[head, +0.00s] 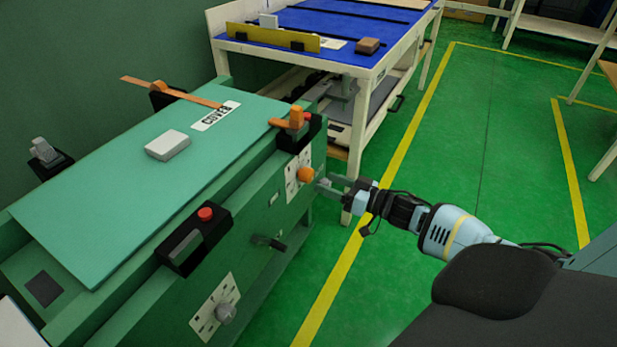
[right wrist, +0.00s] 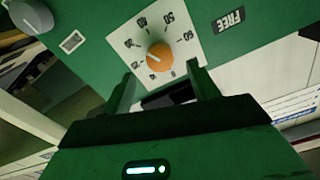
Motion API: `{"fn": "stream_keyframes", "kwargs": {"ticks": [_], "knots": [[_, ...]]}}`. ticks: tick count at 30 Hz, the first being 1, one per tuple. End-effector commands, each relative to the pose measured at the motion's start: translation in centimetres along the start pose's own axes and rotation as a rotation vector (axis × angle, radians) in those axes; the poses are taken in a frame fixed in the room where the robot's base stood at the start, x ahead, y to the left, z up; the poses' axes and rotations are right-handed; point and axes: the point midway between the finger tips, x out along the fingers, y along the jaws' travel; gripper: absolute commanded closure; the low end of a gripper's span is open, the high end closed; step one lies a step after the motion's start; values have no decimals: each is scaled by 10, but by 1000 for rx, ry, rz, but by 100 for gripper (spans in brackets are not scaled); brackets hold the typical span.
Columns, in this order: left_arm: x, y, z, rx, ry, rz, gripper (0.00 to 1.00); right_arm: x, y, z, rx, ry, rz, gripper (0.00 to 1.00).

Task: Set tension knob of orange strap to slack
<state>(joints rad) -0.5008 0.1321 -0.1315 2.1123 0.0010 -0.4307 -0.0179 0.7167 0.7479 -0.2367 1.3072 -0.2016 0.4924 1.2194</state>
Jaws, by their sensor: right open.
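The orange tension knob (head: 305,174) sits on a white dial plate on the front of the green bench, below the orange strap's end (head: 290,120). In the right wrist view the knob (right wrist: 160,57) is centred on its numbered dial (right wrist: 183,28). Its pale pointer mark faces left, seemingly between 20 and 30, though small. My right gripper (head: 324,186) is open in front of the knob. In the right wrist view its two fingers (right wrist: 163,88) stand apart, just below the knob in the picture. My left gripper is out of view.
A FREE label (right wrist: 231,19) is beside the dial. A grey knob (head: 226,313) with its own dial is farther along the bench front. A black handle (head: 268,242) juts out between them. A red-button box (head: 195,236) is on the edge. Green floor is clear at right.

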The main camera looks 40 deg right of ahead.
Motion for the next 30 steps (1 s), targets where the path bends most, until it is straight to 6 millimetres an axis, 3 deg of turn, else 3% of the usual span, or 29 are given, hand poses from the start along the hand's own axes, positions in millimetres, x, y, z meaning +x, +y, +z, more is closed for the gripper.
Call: {"fn": "stream_keyframes", "kwargs": {"ticks": [12,25,30], "knots": [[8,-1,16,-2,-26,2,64,54,0,2,1,1,0,41],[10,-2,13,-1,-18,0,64,62,0,1,1,-1,0,41],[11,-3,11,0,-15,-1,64,62,0,1,1,-1,0,60]]}}
